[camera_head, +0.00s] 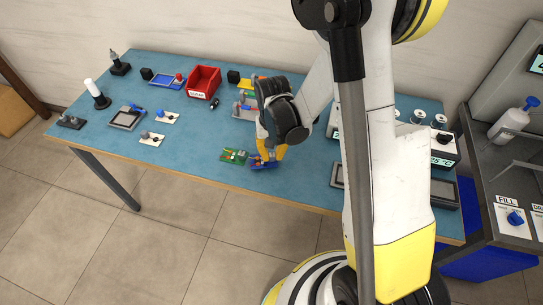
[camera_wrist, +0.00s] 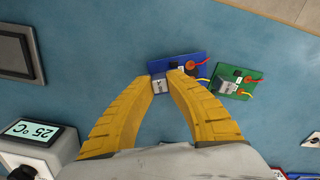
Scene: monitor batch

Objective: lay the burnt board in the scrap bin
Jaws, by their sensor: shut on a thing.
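My gripper (camera_head: 268,158) is at the front edge of the blue table, and its yellow fingers also show in the wrist view (camera_wrist: 163,79). They are shut on the grey block of a blue board (camera_wrist: 190,60), seen as well in the head view (camera_head: 259,167). A green board (camera_wrist: 238,83) lies right beside it, also in the head view (camera_head: 234,155). Both boards carry a dark part, a red-orange part and a yellow wire; I cannot tell which is burnt. I cannot tell whether the blue board is lifted. A red open bin (camera_head: 204,82) with an unreadable white label stands at the back.
Small white plates with parts (camera_head: 167,118) and a grey framed pad (camera_head: 127,118) lie on the left of the table (camera_head: 200,140). A white post (camera_head: 96,94) stands there. A temperature unit (camera_wrist: 38,140) is on the other side. Table between boards and bin is partly clear.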

